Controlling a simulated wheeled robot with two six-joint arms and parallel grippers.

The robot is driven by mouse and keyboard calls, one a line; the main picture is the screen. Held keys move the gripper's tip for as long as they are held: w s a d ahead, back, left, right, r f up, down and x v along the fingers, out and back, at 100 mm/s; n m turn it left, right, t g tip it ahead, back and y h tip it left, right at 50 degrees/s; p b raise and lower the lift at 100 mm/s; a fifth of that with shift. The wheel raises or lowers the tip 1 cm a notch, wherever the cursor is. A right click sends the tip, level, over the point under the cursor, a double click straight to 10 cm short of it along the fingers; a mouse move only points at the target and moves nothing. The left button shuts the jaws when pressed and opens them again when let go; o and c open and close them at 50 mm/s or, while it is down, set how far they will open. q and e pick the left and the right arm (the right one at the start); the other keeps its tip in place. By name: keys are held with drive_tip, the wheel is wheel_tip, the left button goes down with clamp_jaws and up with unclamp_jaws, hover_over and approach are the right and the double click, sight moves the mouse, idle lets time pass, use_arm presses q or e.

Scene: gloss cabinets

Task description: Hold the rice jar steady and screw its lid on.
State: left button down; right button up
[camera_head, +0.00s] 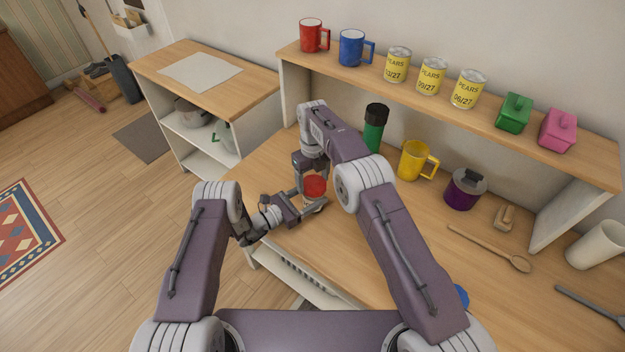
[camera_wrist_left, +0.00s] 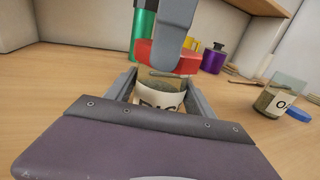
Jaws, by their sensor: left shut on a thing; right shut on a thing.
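The rice jar (camera_wrist_left: 158,97), clear with a white label, stands on the wooden counter, mostly hidden in the head view. My left gripper (camera_head: 309,207) is shut around its body from the side; its fingers also flank the jar in the left wrist view (camera_wrist_left: 158,92). The red lid (camera_head: 316,186) is at the jar's mouth and shows in the left wrist view (camera_wrist_left: 150,56). My right gripper (camera_head: 312,176) comes from above and is shut on the lid; one grey finger covers part of it. I cannot tell whether the lid's threads are engaged.
A green flask (camera_head: 374,130), yellow mug (camera_head: 411,161), purple jar (camera_head: 462,190) and wooden spoon (camera_head: 490,248) are on the counter. Mugs and cans line the shelf (camera_head: 380,82) above.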

drive_tip(key=o, duration=1.3)
drive_tip(key=shift+r, duration=2.3)
